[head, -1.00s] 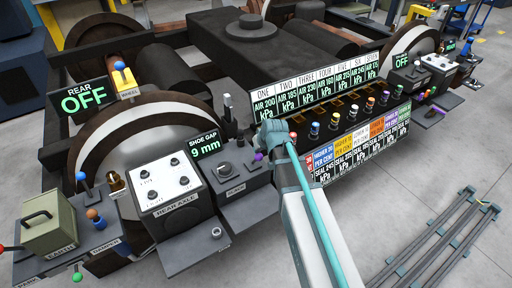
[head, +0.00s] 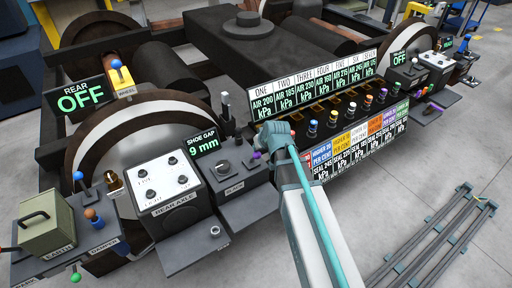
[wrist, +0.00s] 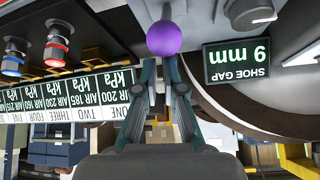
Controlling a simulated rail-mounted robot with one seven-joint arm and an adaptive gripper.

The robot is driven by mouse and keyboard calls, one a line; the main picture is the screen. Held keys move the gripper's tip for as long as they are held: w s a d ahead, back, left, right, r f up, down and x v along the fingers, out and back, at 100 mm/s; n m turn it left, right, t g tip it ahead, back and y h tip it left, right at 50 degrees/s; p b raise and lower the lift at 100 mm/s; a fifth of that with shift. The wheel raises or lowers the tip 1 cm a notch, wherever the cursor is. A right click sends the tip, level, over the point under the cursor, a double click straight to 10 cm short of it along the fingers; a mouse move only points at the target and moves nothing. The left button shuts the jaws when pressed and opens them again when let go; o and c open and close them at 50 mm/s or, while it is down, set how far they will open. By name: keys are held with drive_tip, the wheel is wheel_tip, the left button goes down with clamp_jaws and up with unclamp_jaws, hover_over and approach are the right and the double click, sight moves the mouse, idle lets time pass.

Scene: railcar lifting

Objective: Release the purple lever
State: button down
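The purple lever's round knob (wrist: 164,38) is at the top middle of the wrist view, just at the ends of my gripper's fingers (wrist: 162,66). The fingers stand a little apart, with a narrow gap between them. I cannot tell whether they touch the knob or its stem. In the head view the purple knob (head: 257,155) shows on the dark control box (head: 236,170), beside my gripper (head: 258,138). My arm and wrist hide most of the fingers there.
A "SHOE GAP 9 mm" display (head: 203,142) stands left of the gripper. A panel of several coloured knobs with pressure labels (head: 350,143) lies to the right. The rear axle box (head: 166,185) is at left.

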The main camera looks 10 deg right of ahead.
drive_tip(key=s+d+r+p, duration=0.1)
drive_tip(key=s+d+r, duration=0.1)
drive_tip(key=s, duration=0.6)
drive_tip(key=shift+s+d+r+p, duration=0.3)
drive_tip(key=shift+d+r, duration=0.1)
drive_tip(key=shift+d, duration=0.1)
drive_tip(key=shift+w, duration=0.1)
drive_tip(key=s+d+f+m+g+h, duration=0.15)
drive_tip(key=s+f+g, duration=0.25)
drive_tip(key=s+f, duration=0.6)
drive_tip(key=s+d+f+m+g, duration=0.1)
drive_tip(key=s+d+f+g, duration=0.15)
drive_tip(key=s+f, duration=0.75)
drive_tip(key=s+f+g, duration=0.7)
drive_tip(key=s+f, duration=1)
drive_tip(key=s, duration=0.5)
drive_tip(key=shift+s+d+f, duration=0.15)
drive_tip(key=shift+d+f, duration=0.2)
drive_tip(key=shift+d, duration=0.05)
